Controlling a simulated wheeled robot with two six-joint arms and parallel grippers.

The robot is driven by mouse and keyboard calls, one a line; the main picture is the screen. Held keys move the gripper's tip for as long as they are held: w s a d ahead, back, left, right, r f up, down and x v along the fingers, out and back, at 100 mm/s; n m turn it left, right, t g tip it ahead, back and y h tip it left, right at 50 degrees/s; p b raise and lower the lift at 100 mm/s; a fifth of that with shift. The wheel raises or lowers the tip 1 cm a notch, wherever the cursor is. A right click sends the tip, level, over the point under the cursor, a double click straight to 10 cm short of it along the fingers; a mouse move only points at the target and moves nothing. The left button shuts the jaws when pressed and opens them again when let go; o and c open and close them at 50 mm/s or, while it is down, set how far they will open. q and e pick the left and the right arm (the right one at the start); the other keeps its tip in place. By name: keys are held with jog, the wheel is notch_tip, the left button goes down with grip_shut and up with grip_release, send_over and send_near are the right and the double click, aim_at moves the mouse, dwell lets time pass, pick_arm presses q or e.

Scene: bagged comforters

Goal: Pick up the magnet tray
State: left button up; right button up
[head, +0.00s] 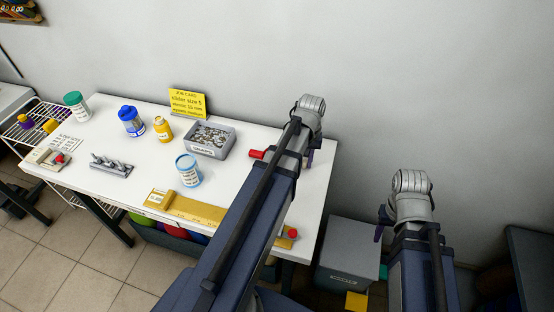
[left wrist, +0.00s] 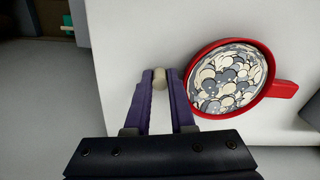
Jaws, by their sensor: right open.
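A round red tray (left wrist: 272,65) with a handle and many pale and grey discs in it, likely the magnet tray, lies on the white table in the left wrist view. In the head view only its red handle (head: 257,154) shows; my left arm hides the rest. My left gripper (left wrist: 160,76) is beside the tray, with its purple fingers apart and not touching it. A small pale cylinder (left wrist: 160,83) shows between the fingertips; I see no clear grip on it. My right gripper (head: 406,222) is open and empty, off the table's right side.
A grey bin of small parts (head: 211,139), a pale blue jar (head: 188,170), a yellow bottle (head: 162,129) and a blue bottle (head: 131,122) stand on the table. A yellow sign (head: 188,104) stands behind. A grey box (head: 348,254) is below my right gripper.

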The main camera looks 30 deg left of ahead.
pick_arm(q)
grip_shut()
dwell(0.3)
notch_tip(320, 180, up, 10)
jog(key=p, duration=1)
